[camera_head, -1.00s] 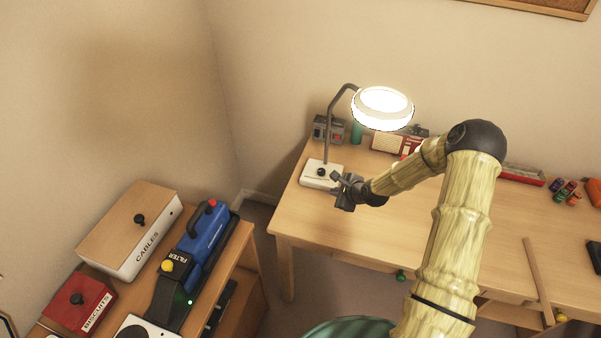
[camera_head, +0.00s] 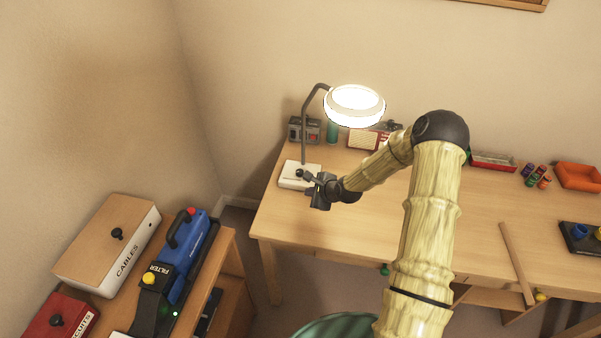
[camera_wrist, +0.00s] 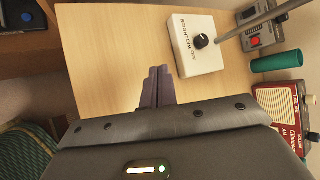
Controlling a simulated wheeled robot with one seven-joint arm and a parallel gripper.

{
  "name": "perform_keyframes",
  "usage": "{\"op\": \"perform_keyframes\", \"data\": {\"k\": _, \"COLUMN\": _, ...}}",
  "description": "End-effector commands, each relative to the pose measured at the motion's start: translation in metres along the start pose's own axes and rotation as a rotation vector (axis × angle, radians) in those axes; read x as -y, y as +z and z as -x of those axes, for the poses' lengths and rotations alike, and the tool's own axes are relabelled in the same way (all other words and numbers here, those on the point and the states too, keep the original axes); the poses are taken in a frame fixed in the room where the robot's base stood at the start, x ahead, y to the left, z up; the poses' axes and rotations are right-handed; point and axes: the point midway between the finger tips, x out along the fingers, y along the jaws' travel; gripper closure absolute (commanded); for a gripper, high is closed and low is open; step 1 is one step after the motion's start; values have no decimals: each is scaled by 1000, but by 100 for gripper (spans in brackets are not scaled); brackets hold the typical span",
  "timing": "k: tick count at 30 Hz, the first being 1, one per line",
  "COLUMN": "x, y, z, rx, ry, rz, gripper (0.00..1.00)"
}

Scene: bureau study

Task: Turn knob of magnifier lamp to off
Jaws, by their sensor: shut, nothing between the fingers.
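The magnifier lamp has a lit white ring head (camera_head: 355,105) on a bent grey stem, and it stands on a white base (camera_head: 290,180) at the left end of the desk. In the wrist view the base (camera_wrist: 193,48) carries lettering and a black knob (camera_wrist: 201,41) with a pale pointer mark. My gripper (camera_head: 307,176) is at the right front side of the base in the head view. In the wrist view its fingers (camera_wrist: 158,73) are shut and empty, apart from the knob. The gripper partly hides the base in the head view.
Behind the lamp are a grey device (camera_head: 305,130), a green cylinder (camera_head: 332,131) and a red and cream radio (camera_head: 364,138). The lamp stem (camera_wrist: 250,20) rises close to the knob. The desk (camera_head: 300,222) is bare in front of the base.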

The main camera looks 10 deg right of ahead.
Motion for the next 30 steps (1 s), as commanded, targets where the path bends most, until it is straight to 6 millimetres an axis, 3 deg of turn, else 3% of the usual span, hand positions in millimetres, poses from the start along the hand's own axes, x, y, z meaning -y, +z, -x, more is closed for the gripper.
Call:
{"op": "perform_keyframes", "data": {"k": 5, "x": -3, "y": 7, "z": 12, "rx": -30, "ry": 35, "rz": 118, "gripper": 100}}
{"op": "perform_keyframes", "data": {"k": 11, "x": -14, "y": 25, "z": 56, "rx": -113, "ry": 153, "rz": 475, "gripper": 100}}
{"op": "perform_keyframes", "data": {"k": 23, "x": -47, "y": 58, "z": 185, "rx": -206, "ry": 455, "rz": 1214, "gripper": 100}}
{"op": "perform_keyframes", "data": {"k": 30, "x": -80, "y": 76, "z": 266, "rx": -153, "ry": 612, "rz": 1564, "gripper": 100}}
